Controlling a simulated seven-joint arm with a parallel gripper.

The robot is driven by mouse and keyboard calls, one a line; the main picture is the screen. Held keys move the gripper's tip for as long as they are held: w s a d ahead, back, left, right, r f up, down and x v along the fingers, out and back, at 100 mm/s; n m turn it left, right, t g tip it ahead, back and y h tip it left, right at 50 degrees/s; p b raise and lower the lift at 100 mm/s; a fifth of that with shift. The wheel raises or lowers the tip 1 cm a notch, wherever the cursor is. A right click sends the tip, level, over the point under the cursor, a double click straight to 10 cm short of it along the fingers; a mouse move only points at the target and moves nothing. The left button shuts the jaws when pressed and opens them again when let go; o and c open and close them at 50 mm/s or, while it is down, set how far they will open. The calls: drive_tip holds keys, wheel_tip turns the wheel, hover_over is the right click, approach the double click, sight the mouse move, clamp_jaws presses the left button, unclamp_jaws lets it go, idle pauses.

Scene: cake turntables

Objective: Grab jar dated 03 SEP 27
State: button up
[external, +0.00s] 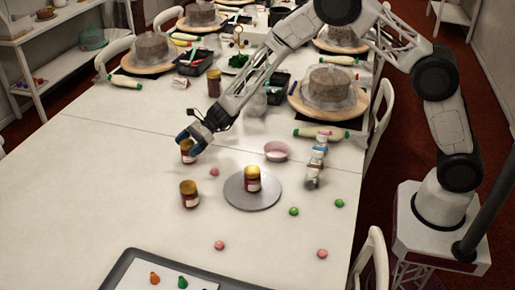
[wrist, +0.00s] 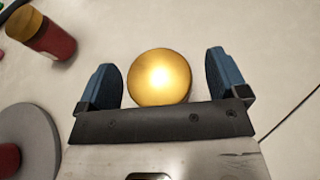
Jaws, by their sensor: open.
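My gripper (external: 194,139) is open above a jar (external: 188,156) with a gold lid and dark red contents. In the wrist view the gold lid (wrist: 160,77) lies between the two blue fingers of my gripper (wrist: 170,85), with a gap on both sides. A second gold-lidded jar (external: 189,200) stands in front of it on the table and shows in the wrist view (wrist: 42,38). A third jar (external: 252,184) stands on the round grey turntable (external: 272,200). A fourth jar (external: 213,90) stands further back. The label dates are too small to read.
A pink bowl (external: 277,151) and a row of small jars (external: 316,165) stand to the right. Small pink and green balls lie around the turntable. A dark tray (external: 122,272) is at the front. The table's left side is clear.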

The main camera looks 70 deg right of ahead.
drive_tip(key=shift+c, duration=0.4)
drive_tip(key=c, duration=1)
drive_tip(key=shift+r, duration=0.2)
drive_tip(key=shift+r, duration=1.35)
drive_tip(key=shift+s+r, duration=0.25)
drive_tip(key=shift+r, duration=0.05)
drive_tip(key=s, duration=0.5)
drive_tip(key=s+r, duration=0.1)
drive_tip(key=s, duration=0.4)
drive_tip(key=s+d, duration=0.1)
drive_tip(key=s, duration=0.4)
drive_tip(key=shift+s+r, duration=0.15)
drive_tip(key=shift+s, duration=0.1)
drive_tip(key=shift+d, duration=0.1)
